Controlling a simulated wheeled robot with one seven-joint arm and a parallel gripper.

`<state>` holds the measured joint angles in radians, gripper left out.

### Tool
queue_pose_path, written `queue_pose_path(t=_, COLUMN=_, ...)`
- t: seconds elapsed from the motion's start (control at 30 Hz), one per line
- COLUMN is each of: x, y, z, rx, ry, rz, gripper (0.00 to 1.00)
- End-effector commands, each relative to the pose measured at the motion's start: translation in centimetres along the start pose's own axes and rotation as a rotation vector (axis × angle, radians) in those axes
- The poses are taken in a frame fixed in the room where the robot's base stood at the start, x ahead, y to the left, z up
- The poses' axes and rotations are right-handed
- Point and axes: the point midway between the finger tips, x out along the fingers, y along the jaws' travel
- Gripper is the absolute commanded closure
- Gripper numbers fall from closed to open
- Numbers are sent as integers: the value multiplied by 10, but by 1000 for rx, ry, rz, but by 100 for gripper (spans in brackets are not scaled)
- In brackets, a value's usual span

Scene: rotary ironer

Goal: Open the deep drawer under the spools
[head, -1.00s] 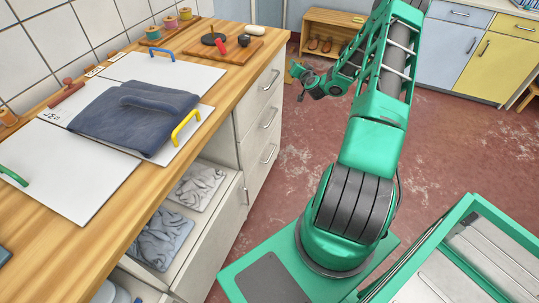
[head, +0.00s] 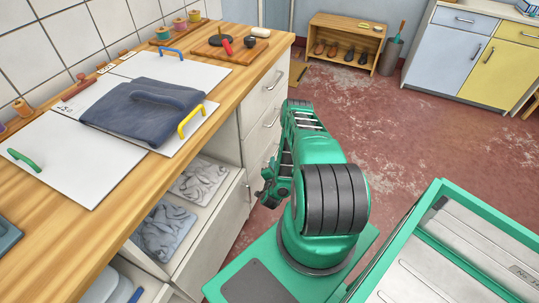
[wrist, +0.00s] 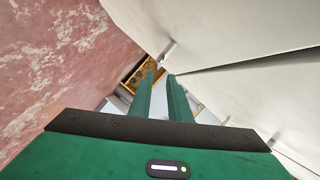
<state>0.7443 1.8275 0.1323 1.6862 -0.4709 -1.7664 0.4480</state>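Thread spools (head: 180,25) stand at the back of the wooden counter in the head view. Below that far end is a stack of white drawers, all closed, with metal bar handles on the upper drawer (head: 262,96) and the drawer beneath it (head: 258,133). My arm hides the lower part of the stack, so I cannot tell how deep the lowest drawer is. My gripper (head: 262,195) is low beside the drawer fronts. In the wrist view my gripper (wrist: 161,77) is open, nothing between its fingers, with white fronts (wrist: 235,50) close on the right.
A pulled-out drawer (head: 222,235) holding crumpled cloths (head: 198,182) stands nearer, left of my gripper. White boards and a folded dark cloth (head: 140,112) lie on the counter. A shoe shelf (head: 345,22) stands at the back.

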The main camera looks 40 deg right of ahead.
Motion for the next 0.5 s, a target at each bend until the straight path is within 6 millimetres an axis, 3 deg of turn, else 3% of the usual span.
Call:
queue_pose_path(t=0.17, x=3, y=6, z=2, rx=6, ry=7, rz=-2, gripper=83)
queue_pose_path(t=0.5, x=59, y=6, z=0, rx=7, ry=8, rz=0, gripper=83)
